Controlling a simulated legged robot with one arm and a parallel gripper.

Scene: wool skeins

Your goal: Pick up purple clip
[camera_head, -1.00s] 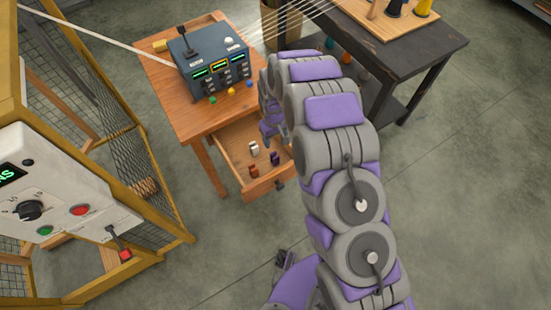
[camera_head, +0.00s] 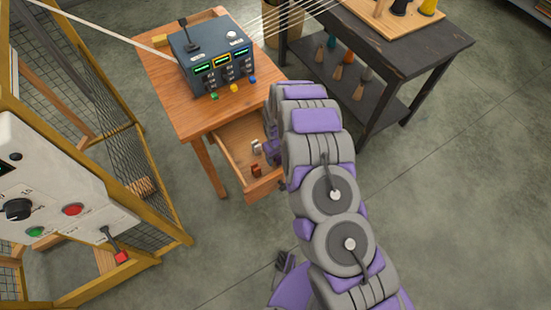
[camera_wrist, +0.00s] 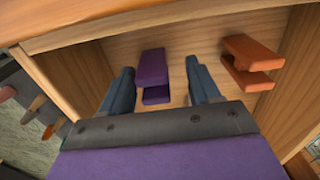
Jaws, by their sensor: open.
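The purple clip (camera_wrist: 154,76) lies in the open wooden drawer in the wrist view. My gripper (camera_wrist: 160,85) is open, with one blue finger on each side of the clip and a gap between each finger and it. An orange clip (camera_wrist: 250,62) lies to the right, outside the fingers. In the head view my arm reaches into the drawer (camera_head: 262,186) and hides the purple clip. A white clip (camera_head: 256,146) and the orange-red clip (camera_head: 256,170) show there, left of my gripper.
The drawer belongs to a wooden table (camera_head: 160,80) bearing a control box (camera_head: 212,55). A dark shelf table (camera_head: 440,42) stands to the right. A yellow-framed mesh cage (camera_head: 150,205) stands at left. Drawer walls (camera_wrist: 300,95) lie close around my gripper.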

